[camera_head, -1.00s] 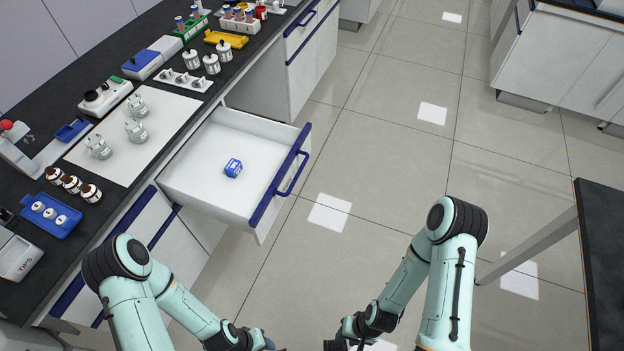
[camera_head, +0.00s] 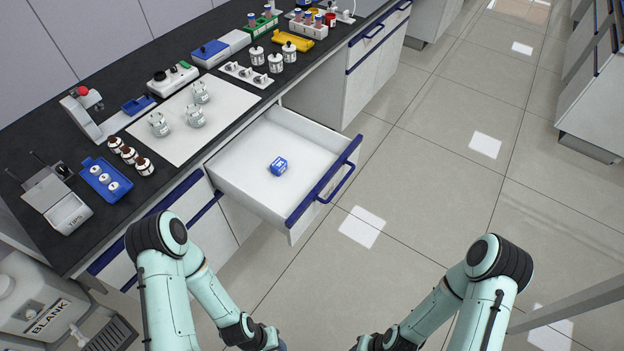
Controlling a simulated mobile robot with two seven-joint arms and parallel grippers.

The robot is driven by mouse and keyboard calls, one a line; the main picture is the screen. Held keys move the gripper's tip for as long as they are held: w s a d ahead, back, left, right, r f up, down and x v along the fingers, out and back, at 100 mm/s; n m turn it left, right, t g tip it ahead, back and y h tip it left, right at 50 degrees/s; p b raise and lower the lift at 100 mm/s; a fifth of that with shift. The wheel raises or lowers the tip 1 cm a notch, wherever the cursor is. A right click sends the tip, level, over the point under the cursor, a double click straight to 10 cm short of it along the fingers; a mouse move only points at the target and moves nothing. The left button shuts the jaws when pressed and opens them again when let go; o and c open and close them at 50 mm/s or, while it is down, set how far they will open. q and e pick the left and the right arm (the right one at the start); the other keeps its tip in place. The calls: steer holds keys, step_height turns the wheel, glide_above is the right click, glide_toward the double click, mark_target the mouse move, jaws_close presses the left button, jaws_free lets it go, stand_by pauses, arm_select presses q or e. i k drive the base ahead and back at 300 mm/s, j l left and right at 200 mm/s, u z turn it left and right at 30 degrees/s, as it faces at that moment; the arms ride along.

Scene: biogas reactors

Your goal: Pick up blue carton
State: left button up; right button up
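The blue carton (camera_head: 279,166) is a small blue box with white markings. It lies inside the open white drawer (camera_head: 248,180), near the middle of its floor. The drawer has a blue front edge and handle and is pulled out from under the black counter.
The black counter (camera_head: 75,222) holds a white mat (camera_head: 228,104) with glass bottles, brown bottles (camera_head: 130,155), a blue tray (camera_head: 105,178) and tube racks. A container marked BLANK (camera_head: 40,305) stands at the lower left. The tiled floor (camera_head: 420,200) right of the drawer is clear.

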mark_target(280, 165)
steer(key=u, duration=0.9)
steer(key=l+u, duration=0.2)
steer(key=u, duration=0.25)
steer(key=i+l+u, duration=0.1)
steer(key=u, duration=0.4)
steer(key=l+u, duration=0.45)
steer(key=k+l+u, duration=0.1)
steer(key=l+u, duration=0.15)
steer(key=k+l+u, duration=0.2)
steer(key=l, duration=0.15)
steer(key=l+u, duration=0.25)
